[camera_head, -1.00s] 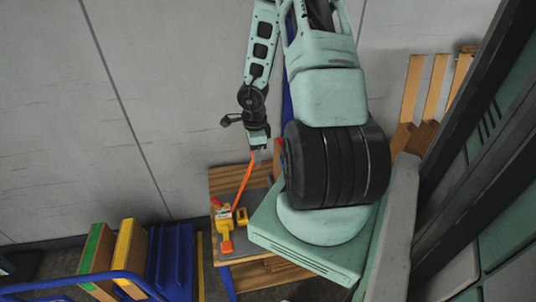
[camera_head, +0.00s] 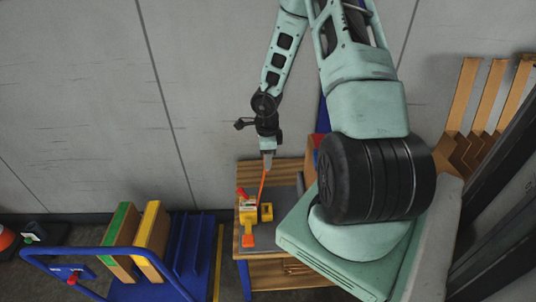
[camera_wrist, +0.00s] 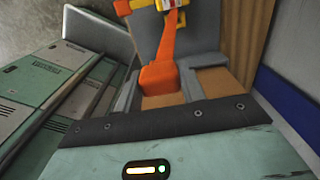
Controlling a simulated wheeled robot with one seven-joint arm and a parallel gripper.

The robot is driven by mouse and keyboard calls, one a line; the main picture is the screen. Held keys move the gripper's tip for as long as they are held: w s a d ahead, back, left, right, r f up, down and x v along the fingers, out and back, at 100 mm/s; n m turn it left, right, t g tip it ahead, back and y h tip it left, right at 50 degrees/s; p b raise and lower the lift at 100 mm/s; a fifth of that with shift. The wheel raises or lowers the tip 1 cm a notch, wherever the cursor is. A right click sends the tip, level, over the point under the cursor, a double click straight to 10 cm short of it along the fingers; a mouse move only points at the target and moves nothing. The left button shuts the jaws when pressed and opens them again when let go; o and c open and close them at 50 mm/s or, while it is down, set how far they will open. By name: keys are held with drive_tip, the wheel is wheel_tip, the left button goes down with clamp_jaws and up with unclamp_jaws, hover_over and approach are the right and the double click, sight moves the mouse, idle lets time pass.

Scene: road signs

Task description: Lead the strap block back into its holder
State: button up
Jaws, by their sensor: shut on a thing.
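The device has a red part on top and an orange end. I cannot tell which part is the holder. The block is hidden in the head view.
The wooden table (camera_head: 283,172) has a grey mat and a smaller yellow piece (camera_head: 266,212) beside the device. A blue cart (camera_head: 128,284) with boards stands at the left. A grey wall is behind. Wooden slats (camera_head: 488,95) stand at the right.

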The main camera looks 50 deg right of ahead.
drive_tip(key=b, duration=0.6)
hover_over(267, 204)
drive_tip(key=s+a, duration=0.1)
drive_tip(key=a, duration=0.1)
wheel_tip(267, 204, down, 20)
wheel_tip(267, 204, down, 8)
drive_tip(key=b, duration=0.4)
drive_tip(key=shift+s+r+b, duration=0.15)
drive_tip(key=shift+b, duration=0.2)
drive_tip(key=shift+f+b, duration=0.5)
drive_tip(key=shift+f, duration=0.75)
drive_tip(key=shift+f, duration=0.6)
drive_tip(key=o, duration=0.9)
wheel_tip(267, 204, up, 18)
drive_tip(key=shift+f, duration=0.25)
